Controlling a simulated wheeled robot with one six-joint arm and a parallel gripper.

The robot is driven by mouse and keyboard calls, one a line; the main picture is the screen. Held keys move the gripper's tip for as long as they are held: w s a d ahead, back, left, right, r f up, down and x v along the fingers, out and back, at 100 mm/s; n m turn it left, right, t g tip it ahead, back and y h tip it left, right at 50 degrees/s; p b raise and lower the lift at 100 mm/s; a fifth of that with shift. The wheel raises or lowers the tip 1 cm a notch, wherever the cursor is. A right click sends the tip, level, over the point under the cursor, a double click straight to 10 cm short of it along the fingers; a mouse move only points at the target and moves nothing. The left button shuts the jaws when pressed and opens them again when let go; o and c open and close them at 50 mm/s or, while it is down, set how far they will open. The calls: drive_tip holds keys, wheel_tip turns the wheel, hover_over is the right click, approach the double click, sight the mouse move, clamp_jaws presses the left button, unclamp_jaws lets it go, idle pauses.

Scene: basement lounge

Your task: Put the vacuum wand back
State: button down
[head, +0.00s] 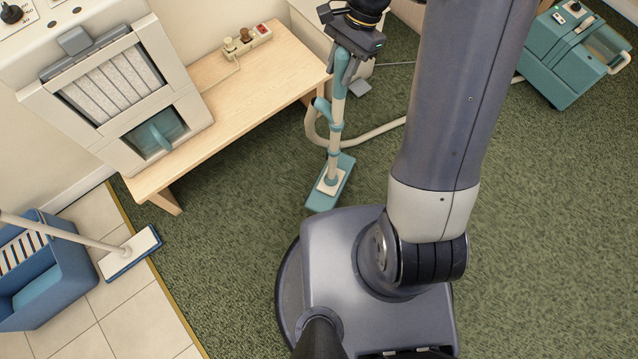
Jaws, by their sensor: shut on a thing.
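The vacuum wand (337,112) is a pale tube with teal fittings and a flat teal floor head (329,185) at its lower end. My gripper (346,68) is shut on the wand's upper part, which it partly hides. The wand stands nearly upright over the green carpet, in front of the wooden bench's right end. I cannot tell whether the floor head touches the carpet. A pale hose (372,134) curves from the wand to the right and passes behind my arm. The teal vacuum body (570,58) stands on the carpet at the upper right.
A wooden bench (235,100) holds a cream machine (85,125) and a power strip (248,38). A blue bucket (45,290) and a flat mop (132,252) are on the tiles at the lower left.

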sight(341, 64)
drive_tip(key=s+a+r+m+t+p, duration=0.2)
drive_tip(key=s+a+r+m, duration=0.1)
drive_tip(key=s+a+m, duration=0.15)
wheel_tip(341, 64, down, 10)
drive_tip(key=b, duration=0.2)
drive_tip(key=shift+w+a+m+y+b, duration=0.3)
drive_tip(key=shift+w+m+y+b, duration=0.05)
drive_tip(key=shift+w+y+b, duration=0.1)
drive_tip(key=shift+f, duration=0.1)
drive_tip(key=c, duration=1.1)
unclamp_jaws()
drive_tip(key=shift+f, duration=0.1)
drive_tip(key=shift+o, duration=0.2)
drive_tip(key=p+v, duration=0.2)
drive_tip(key=v, duration=1)
drive_tip(key=shift+p, duration=0.3)
